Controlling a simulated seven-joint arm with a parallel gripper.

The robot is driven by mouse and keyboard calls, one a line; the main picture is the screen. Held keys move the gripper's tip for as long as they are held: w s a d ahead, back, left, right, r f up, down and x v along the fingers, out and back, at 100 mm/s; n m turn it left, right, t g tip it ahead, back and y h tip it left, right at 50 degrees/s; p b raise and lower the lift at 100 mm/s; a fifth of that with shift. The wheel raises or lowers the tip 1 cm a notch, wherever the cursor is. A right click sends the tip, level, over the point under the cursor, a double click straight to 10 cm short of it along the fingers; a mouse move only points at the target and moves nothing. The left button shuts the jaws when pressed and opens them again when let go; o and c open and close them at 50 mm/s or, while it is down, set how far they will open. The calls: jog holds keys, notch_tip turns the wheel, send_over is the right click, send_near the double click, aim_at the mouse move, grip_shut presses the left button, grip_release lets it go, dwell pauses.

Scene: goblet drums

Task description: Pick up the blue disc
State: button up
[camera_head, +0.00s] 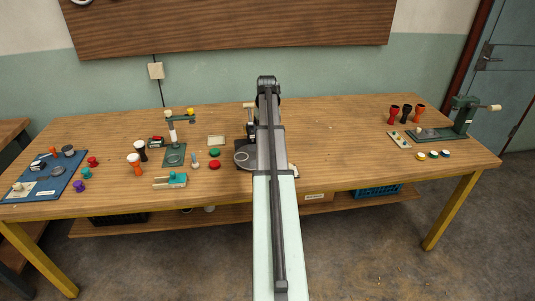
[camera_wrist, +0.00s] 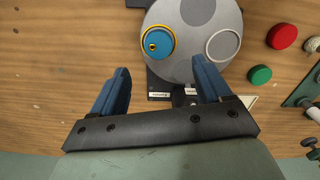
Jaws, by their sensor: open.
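The blue disc (camera_wrist: 160,44) shows in the wrist view, with a yellow rim around it and a small orange-yellow hub with a dark centre. It sits on a round grey plate (camera_wrist: 185,66), beside a pale ring outline and a darker grey round patch. My gripper (camera_wrist: 160,65) is open and empty, its two blue fingers spread wide. In the wrist picture the disc appears just beyond the fingertips, between their lines; the height gap cannot be told. In the head view, part of the grey plate (camera_head: 241,155) shows left of my arm, which hides the disc and gripper.
A red disc (camera_wrist: 282,36) and a green disc (camera_wrist: 260,75) lie beside the plate. A green stand (camera_head: 174,155) and several goblet-shaped pieces stand farther left. A green press (camera_head: 455,125) stands far right. The tabletop right of my arm (camera_head: 345,140) is mostly clear.

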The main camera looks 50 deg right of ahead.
jog(key=shift+w+d+f, duration=0.1)
jog(key=shift+f, duration=1.95)
jog(key=shift+d+f, duration=0.1)
jog(key=shift+f, duration=1.9)
jog(key=shift+c, duration=0.3)
jog(key=c, duration=1.1)
jog(key=shift+r, duration=0.15)
jog(key=shift+c, duration=0.2)
